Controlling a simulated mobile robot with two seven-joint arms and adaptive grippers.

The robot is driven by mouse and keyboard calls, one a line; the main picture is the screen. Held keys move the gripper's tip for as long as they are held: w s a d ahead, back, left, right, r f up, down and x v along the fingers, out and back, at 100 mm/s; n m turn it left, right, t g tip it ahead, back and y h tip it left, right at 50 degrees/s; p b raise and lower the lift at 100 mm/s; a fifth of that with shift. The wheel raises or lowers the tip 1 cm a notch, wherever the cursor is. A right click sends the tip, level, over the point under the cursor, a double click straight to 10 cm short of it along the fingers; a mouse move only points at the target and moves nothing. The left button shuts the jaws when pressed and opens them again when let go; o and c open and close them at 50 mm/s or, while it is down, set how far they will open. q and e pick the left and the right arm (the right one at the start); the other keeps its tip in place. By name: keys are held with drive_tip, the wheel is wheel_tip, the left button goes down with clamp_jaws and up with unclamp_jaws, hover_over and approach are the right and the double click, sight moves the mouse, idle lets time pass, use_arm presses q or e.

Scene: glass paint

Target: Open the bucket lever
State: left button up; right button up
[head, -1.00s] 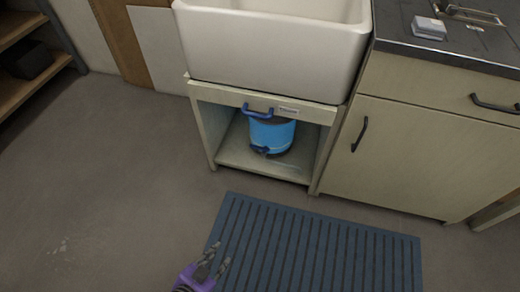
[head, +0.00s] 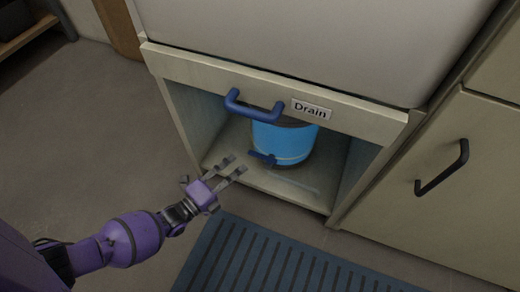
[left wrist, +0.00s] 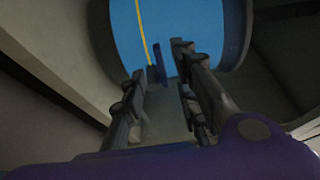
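The blue bucket (head: 292,142) stands on the floor of the open cabinet under the sink. Its small dark blue lever (head: 262,157) sticks out low on its front left side. My left gripper (head: 235,165) is open and empty at the cabinet's front opening, just left of the lever and apart from it. In the left wrist view the bucket (left wrist: 205,22) fills the top with its yellow stripe, and the lever (left wrist: 158,60) appears between the two spread fingertips (left wrist: 157,68). My right gripper is not in view.
A larger blue handle (head: 255,110) sits on the cabinet's front rail beside a "Drain" label (head: 311,109), above the bucket. Cabinet side walls flank the opening. A ribbed blue mat (head: 270,262) lies in front. A door with a black handle (head: 442,168) is at right.

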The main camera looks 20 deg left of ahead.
sight(253, 156)
use_arm(q)
drive_tip(key=b+x, duration=0.3)
drive_tip(key=x, duration=0.4)
drive_tip(key=shift+w+d+f, duration=0.1)
drive_tip(key=shift+w+d, duration=0.05)
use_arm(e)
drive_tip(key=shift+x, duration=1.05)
use_arm(q)
clamp_jaws()
